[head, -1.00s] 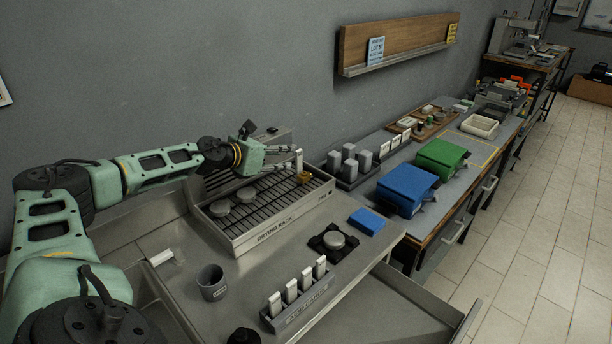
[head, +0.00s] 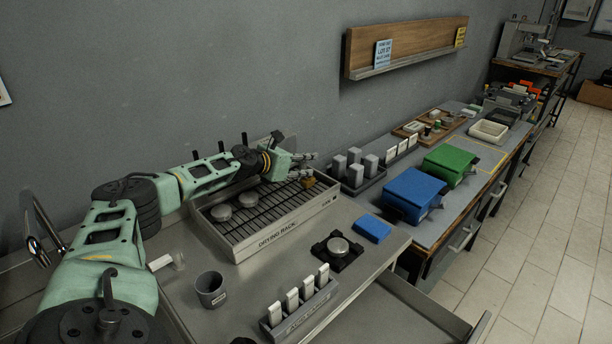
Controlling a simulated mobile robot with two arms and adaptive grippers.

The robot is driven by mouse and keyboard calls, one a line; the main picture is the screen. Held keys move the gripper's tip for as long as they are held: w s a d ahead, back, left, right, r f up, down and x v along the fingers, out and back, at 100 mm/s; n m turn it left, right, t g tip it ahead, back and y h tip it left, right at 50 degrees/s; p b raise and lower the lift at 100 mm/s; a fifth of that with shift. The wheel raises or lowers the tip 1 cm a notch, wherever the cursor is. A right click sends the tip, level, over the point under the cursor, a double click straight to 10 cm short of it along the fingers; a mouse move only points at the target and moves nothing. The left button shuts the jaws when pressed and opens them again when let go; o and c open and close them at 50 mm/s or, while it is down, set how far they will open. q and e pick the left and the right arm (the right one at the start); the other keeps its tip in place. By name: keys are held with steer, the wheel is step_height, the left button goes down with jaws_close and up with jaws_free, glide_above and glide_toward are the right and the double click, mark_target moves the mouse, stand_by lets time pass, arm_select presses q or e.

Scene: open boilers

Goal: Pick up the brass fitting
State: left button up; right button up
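The brass fitting (head: 308,182) is a small gold-coloured piece at the far right corner of the drying rack (head: 290,222). My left gripper (head: 309,165) reaches in from the left above the rack's far end. Its fingers look spread apart, with the fitting just below and beside the fingertips. I see nothing between the fingers. Whether a finger touches the fitting is too small to tell. My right gripper is not in view.
Two round grey discs (head: 221,212) lie on the rack. A grey cup (head: 211,289), a holder with several white pieces (head: 300,307), a disc on a black base (head: 338,246) and a blue pad (head: 372,228) stand nearby. Blue (head: 411,194) and green (head: 450,164) bins are further right.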

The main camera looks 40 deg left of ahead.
arm_select(q)
steer(key=shift+w+f, duration=0.1)
steer(key=shift+w, duration=0.15)
steer(key=shift+s, duration=0.1)
jaws_close()
